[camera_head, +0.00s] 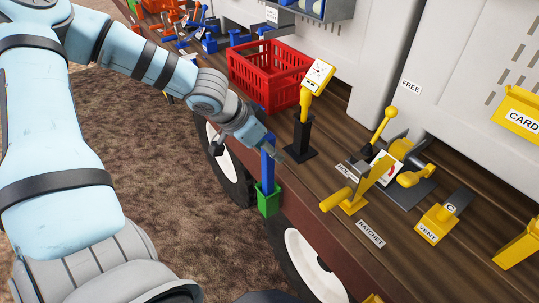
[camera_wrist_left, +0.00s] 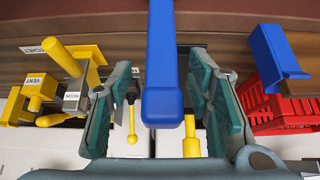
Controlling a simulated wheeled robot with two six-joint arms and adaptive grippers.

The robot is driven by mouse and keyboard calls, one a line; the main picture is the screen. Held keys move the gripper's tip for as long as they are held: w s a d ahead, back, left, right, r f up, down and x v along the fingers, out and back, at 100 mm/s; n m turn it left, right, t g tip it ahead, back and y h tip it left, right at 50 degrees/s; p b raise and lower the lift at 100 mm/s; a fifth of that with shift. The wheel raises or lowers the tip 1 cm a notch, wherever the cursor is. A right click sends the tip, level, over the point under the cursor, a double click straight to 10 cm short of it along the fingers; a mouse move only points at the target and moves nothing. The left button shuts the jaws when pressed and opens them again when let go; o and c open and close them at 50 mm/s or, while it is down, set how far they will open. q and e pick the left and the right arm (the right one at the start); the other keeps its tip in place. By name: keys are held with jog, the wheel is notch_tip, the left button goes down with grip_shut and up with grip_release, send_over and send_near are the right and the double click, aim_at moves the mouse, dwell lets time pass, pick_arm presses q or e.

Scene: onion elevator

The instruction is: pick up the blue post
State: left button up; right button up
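The blue post (camera_head: 268,165) stands upright in a green holder (camera_head: 268,200) on the side of the wagon bed. My left gripper (camera_head: 266,141) is at the post's upper part, partly hiding its top. In the left wrist view the post (camera_wrist_left: 161,75) runs between the two dark green fingers of my left gripper (camera_wrist_left: 162,90). The fingers are open, with a visible gap on each side of the post. My right gripper is not in view.
A red crate (camera_head: 235,68) stands behind the gripper on the wooden bed (camera_head: 322,167). A black post with a yellow gauge (camera_head: 318,76) stands close to its right. Yellow levers and labelled fixtures (camera_head: 437,222) fill the bed's right side. Bare ground (camera_head: 150,190) lies to the left.

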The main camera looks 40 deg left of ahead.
pick_arm(q)
jog(key=shift+s, duration=0.1)
grip_shut()
